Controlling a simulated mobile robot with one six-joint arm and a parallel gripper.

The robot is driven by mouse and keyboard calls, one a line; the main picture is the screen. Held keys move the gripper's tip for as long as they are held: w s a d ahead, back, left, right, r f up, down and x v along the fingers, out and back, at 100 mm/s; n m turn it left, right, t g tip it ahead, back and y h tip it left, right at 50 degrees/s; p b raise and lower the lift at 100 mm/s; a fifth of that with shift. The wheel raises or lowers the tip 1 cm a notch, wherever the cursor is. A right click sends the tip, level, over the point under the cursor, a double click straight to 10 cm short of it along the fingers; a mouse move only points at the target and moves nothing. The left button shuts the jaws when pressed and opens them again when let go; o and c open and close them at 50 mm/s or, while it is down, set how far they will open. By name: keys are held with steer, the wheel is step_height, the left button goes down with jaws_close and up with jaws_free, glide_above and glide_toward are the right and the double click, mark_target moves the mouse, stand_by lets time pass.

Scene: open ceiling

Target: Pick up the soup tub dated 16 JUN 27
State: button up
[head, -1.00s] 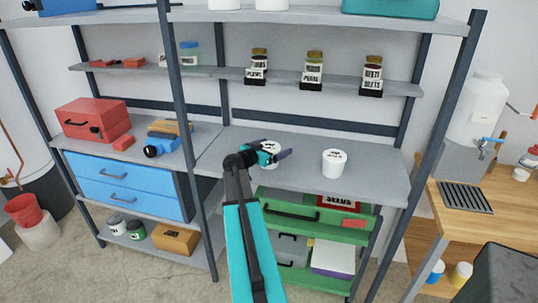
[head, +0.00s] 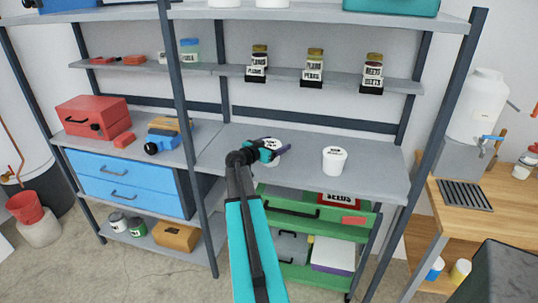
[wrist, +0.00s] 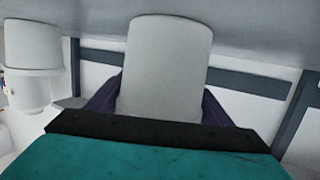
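Two white tubs with lids stand on the grey middle shelf board. My gripper (head: 276,150) is at the left tub (head: 270,158), which it partly hides. In the wrist view this tub (wrist: 165,65) fills the middle, upside down, between the dark fingers. The fingers lie against both its sides, and I take the gripper as shut on it. Its base seems still at the shelf surface. The right tub (head: 334,161) stands apart and upright; it also shows at the left of the wrist view (wrist: 32,42). Dark print on the lids is too small to read as a date.
Labelled jars (head: 314,68) stand on the narrow shelf above. A green drawer unit (head: 290,207) with an open drawer is below the shelf board. Dark uprights (head: 440,115) flank the bay. The board right of the right tub is clear.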

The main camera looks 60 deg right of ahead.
mark_target(275, 141)
steer(key=c, duration=0.3)
steer(key=shift+r, duration=0.2)
steer(key=shift+r+b, duration=0.75)
steer(key=shift+r, duration=0.65)
steer(key=shift+s+a+r, duration=0.15)
steer(key=shift+a+r, duration=0.05)
steer(key=shift+a, duration=0.05)
steer(key=s+a+b, duration=0.2)
steer(key=a, duration=0.1)
steer(key=s+a+b, duration=0.1)
steer(key=s+a, duration=0.1)
steer(key=a, duration=0.2)
steer(key=s+a+r+b, duration=0.1)
steer(key=s+a+b, duration=0.1)
steer(key=a, duration=0.2)
steer(key=shift+s+b, duration=0.3)
steer(key=shift+b, duration=0.05)
steer(key=shift+b, duration=0.4)
steer(key=a+b, duration=0.1)
steer(key=b, duration=0.6)
steer(key=shift+s+a, duration=0.15)
steer(key=shift+s, duration=0.25)
